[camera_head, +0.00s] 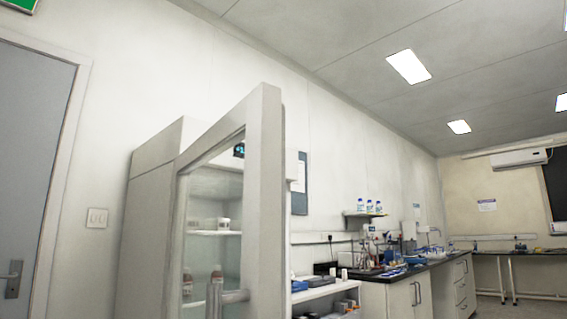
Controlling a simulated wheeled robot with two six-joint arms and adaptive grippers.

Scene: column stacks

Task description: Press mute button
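A tall grey cabinet (152,200) with a glass-fronted door (265,180) stands left of centre. A small dark display (239,149) with lit cyan marks shows near the top, just left of the door's thick upright edge. It is partly cut off by the door frame. The mute button is too small to make out. A grey handle (235,296) shows low on the door. I cannot tell how far the door is open. Neither of my grippers is in view.
Bottles (216,274) and a white jar (223,223) show on shelves behind the glass. A grey room door (35,150) and a light switch (97,218) are at left. A cluttered lab bench (395,278) runs along the wall to the right. Some floor shows at far right.

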